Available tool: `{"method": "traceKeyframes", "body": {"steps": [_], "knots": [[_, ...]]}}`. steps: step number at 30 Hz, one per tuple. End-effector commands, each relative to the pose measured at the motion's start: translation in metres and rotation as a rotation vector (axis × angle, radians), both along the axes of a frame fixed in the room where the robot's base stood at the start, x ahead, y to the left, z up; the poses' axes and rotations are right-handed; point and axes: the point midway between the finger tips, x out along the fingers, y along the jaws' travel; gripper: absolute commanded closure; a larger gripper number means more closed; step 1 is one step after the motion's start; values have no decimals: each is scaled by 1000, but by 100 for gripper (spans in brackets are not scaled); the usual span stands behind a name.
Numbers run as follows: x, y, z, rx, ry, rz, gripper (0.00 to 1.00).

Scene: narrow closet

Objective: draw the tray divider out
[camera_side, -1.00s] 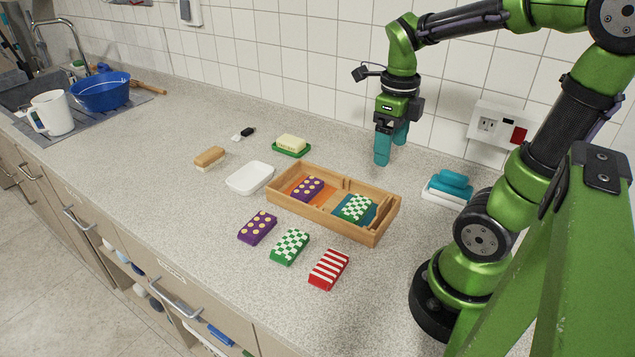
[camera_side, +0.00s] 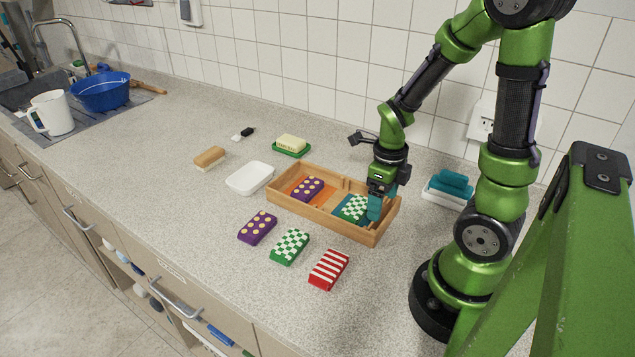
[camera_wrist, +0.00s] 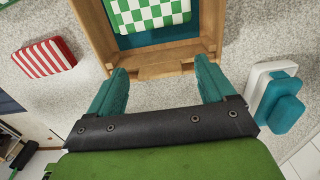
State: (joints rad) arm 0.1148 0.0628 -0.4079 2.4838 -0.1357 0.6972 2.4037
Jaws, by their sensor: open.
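The wooden tray (camera_side: 320,217) stands on the counter. The light wooden divider (camera_wrist: 165,66) appears to be the upright strip near the tray's right end, just inside its end wall; in the side view my gripper hides most of it. My gripper (camera_side: 382,203) is low over that end, teal fingers pointing down. In the wrist view the open gripper (camera_wrist: 164,85) has one finger to each side of the strip, with a gap and nothing held. I cannot tell how far down the fingers reach.
The tray holds a purple dotted block (camera_side: 307,189) and a green checked block (camera_side: 355,207). Purple (camera_side: 257,228), green checked (camera_side: 290,247) and red striped (camera_side: 328,270) blocks lie in front. A white dish (camera_side: 250,178) is left; a teal sponge on a holder (camera_side: 448,187) is right.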

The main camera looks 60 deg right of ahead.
Motion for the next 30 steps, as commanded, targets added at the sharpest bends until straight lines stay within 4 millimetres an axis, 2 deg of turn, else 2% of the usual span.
{"method": "traceKeyframes", "body": {"steps": [5,17,18,22,30], "knots": [[0,0,0,0,0,0,17],[0,0,0,0,0,0,77],[0,0,0,0,0,0,54],[0,0,0,0,0,0,72],[1,0,7,0,-3,2,72]]}}
